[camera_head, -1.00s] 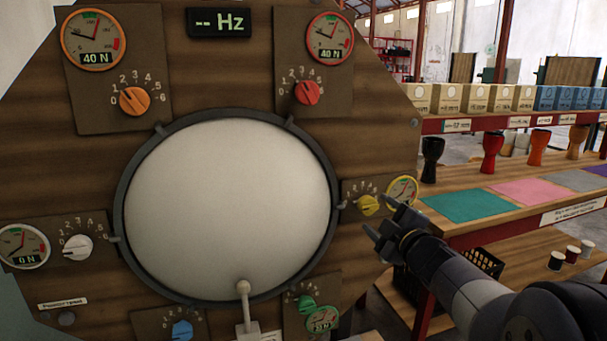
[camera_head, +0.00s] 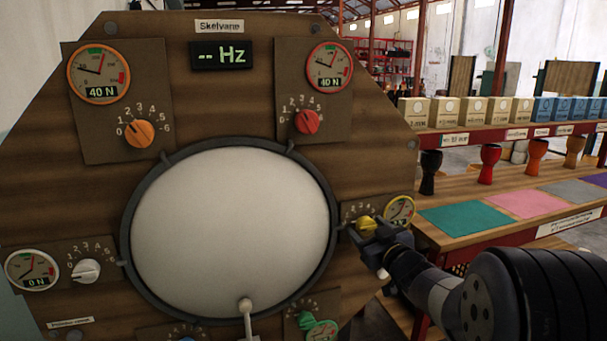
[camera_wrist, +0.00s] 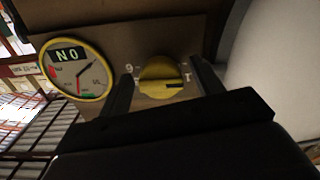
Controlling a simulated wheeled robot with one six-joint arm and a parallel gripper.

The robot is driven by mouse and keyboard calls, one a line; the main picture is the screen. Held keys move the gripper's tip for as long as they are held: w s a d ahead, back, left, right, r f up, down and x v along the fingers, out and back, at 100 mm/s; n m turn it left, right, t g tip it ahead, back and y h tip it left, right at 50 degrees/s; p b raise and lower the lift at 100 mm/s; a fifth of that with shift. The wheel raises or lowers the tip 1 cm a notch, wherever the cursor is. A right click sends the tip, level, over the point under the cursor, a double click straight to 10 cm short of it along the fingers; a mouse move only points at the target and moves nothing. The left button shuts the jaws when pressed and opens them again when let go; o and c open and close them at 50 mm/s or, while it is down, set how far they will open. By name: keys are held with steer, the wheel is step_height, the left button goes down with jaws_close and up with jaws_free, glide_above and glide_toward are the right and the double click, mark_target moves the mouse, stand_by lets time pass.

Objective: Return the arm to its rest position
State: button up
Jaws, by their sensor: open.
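My gripper (camera_head: 366,241) is open in front of the yellow knob (camera_head: 365,225) at the right side of the wooden drum panel (camera_head: 70,190). In the wrist view, the open fingers of my gripper (camera_wrist: 163,72) stand on either side of the yellow knob (camera_wrist: 160,78). A gap shows on both sides, and nothing is held. The yellow-rimmed gauge (camera_head: 400,209) sits just right of the knob. The same gauge shows upside down in the wrist view (camera_wrist: 77,70) and reads 0 N. My arm reaches in from the lower right.
The white round drumhead (camera_head: 235,230) fills the panel's middle, left of my gripper. A white-tipped beater (camera_head: 245,306) stands at its lower edge.

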steer(key=shift+r+m+p, duration=0.15)
steer(key=shift+m+p, duration=0.45)
steer(key=shift+m, duration=0.5)
steer(key=v, duration=1)
steer(key=shift+s, duration=0.35)
steer(key=shift+d+p, duration=0.1)
steer(key=shift+p, duration=0.2)
